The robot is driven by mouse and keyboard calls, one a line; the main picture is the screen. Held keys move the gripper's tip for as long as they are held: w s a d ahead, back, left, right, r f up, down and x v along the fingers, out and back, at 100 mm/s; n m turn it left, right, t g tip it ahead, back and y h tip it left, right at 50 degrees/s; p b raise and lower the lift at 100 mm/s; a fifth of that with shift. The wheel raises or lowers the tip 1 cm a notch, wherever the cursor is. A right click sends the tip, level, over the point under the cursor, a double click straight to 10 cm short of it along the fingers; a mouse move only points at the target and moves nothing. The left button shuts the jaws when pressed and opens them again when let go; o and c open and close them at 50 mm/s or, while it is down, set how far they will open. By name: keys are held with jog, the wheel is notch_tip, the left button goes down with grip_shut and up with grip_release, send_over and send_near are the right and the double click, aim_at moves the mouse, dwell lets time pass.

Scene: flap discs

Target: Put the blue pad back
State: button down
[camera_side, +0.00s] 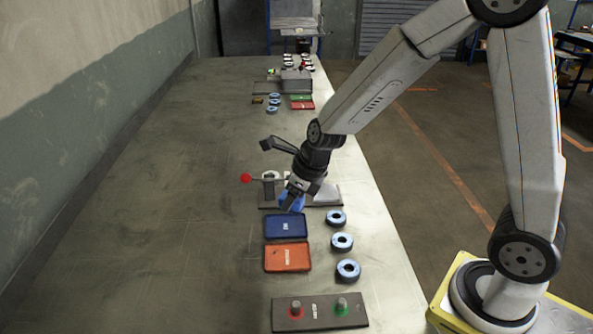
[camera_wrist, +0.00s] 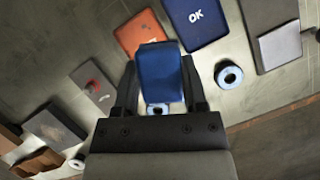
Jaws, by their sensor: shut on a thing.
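My gripper (camera_side: 292,199) is shut on the blue pad (camera_wrist: 160,75), which sits between the two fingers in the wrist view. In the side view the pad (camera_side: 297,203) shows as a small blue patch, partly hidden by the fingers. The gripper is near the far edge of the blue tray (camera_side: 274,223), at the front of the grey fixture (camera_side: 325,194). The pad appears to be held above the table; its exact height is hard to tell.
An orange tray (camera_side: 287,257) lies in front of the blue one. Three blue-grey ring discs (camera_side: 342,242) line the right. A red-knobbed lever (camera_side: 246,178) sticks out left. The table's left side is clear.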

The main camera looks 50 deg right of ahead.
jog(key=shift+s+a, duration=0.2)
jog(key=shift+a, duration=0.25)
jog(key=shift+w, duration=0.1)
jog(key=w+f, duration=0.4)
jog(key=w, duration=0.5)
send_near(246, 224)
jog(key=shift+w+a+f, duration=0.5)
jog(key=shift+w+f, duration=0.05)
jog(key=shift+f, duration=0.1)
jog(key=shift+w+f, duration=0.4)
jog(key=shift+w+f, duration=0.3)
jog(key=shift+f, duration=1.55)
jog(key=shift+f, duration=0.15)
